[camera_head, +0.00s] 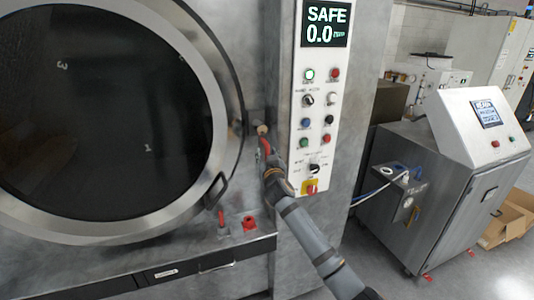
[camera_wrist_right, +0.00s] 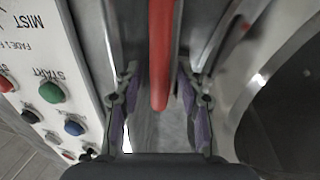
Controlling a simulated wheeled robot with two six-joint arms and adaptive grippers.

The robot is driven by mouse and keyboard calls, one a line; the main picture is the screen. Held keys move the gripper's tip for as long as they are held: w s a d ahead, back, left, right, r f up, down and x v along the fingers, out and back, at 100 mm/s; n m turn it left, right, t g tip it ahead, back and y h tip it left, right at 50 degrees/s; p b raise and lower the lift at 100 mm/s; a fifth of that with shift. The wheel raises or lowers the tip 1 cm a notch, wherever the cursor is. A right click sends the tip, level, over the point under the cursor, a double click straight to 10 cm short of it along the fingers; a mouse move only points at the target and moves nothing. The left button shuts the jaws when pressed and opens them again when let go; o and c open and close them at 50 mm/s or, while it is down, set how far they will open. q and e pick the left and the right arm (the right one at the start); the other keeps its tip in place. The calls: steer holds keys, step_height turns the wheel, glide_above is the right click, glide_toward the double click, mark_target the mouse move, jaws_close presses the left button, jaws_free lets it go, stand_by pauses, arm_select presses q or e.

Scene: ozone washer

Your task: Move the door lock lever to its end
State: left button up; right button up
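The door lock lever is a red rod (camera_head: 265,145) beside the right edge of the round washer door (camera_head: 226,110). A tan round end (camera_head: 262,129) shows just above it. My right gripper (camera_head: 270,163) is at the lever, reaching up from below. In the right wrist view, the red rod (camera_wrist_right: 160,60) runs down between the two fingers of my right gripper (camera_wrist_right: 163,100). A gap shows on each side of the rod, so the gripper is open around it. My left gripper is not in view.
A control panel (camera_head: 316,140) with buttons and a SAFE display (camera_head: 325,24) stands just right of the lever. A black door handle (camera_head: 215,188) and red fittings (camera_head: 249,223) are below left. A grey console (camera_head: 428,215) stands farther right, with floor between.

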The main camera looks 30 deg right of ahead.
jaws_close()
stand_by(0.3)
steer(key=shift+f, duration=0.1)
steer(key=shift+w+a+f+m+b, duration=0.1)
steer(key=shift+a+m+b, duration=0.1)
steer(key=shift+m+b, duration=0.25)
steer(key=w+a+r+m+g+y+b, duration=0.1)
steer(key=a+r+m+y+b, duration=0.2)
steer(key=m, duration=1)
steer(key=shift+w+a+r+y+b, duration=0.3)
steer(key=shift+a+r+b, duration=0.2)
steer(key=shift+a+r, duration=1)
steer(key=shift+a+f+m, duration=0.1)
steer(key=shift+a+m, duration=0.05)
steer(key=shift+m, duration=0.1)
